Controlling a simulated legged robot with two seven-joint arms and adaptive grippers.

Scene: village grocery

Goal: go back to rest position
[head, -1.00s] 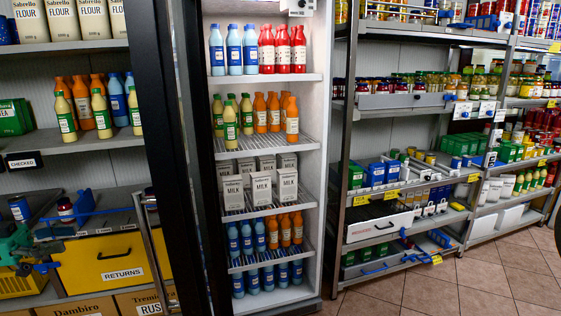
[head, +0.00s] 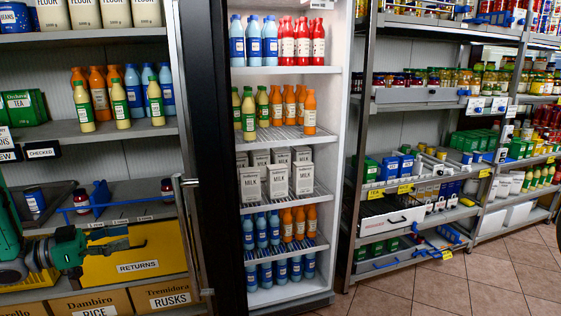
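My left arm comes in from the left edge with green and dark links. My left gripper (head: 105,248) is at the lower left, in front of the yellow returns bin (head: 158,262). Its dark fingers are thin and hard to make out, so I cannot tell whether they are open or shut. I see nothing clearly held in it. My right gripper is not in view.
A shelf with green-capped bottles (head: 120,104) stands above the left gripper. A dark fridge door edge (head: 207,150) stands to its right, beside a lit fridge with milk cartons (head: 278,181). Grocery racks line the right. Tiled floor (head: 440,290) is clear at lower right.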

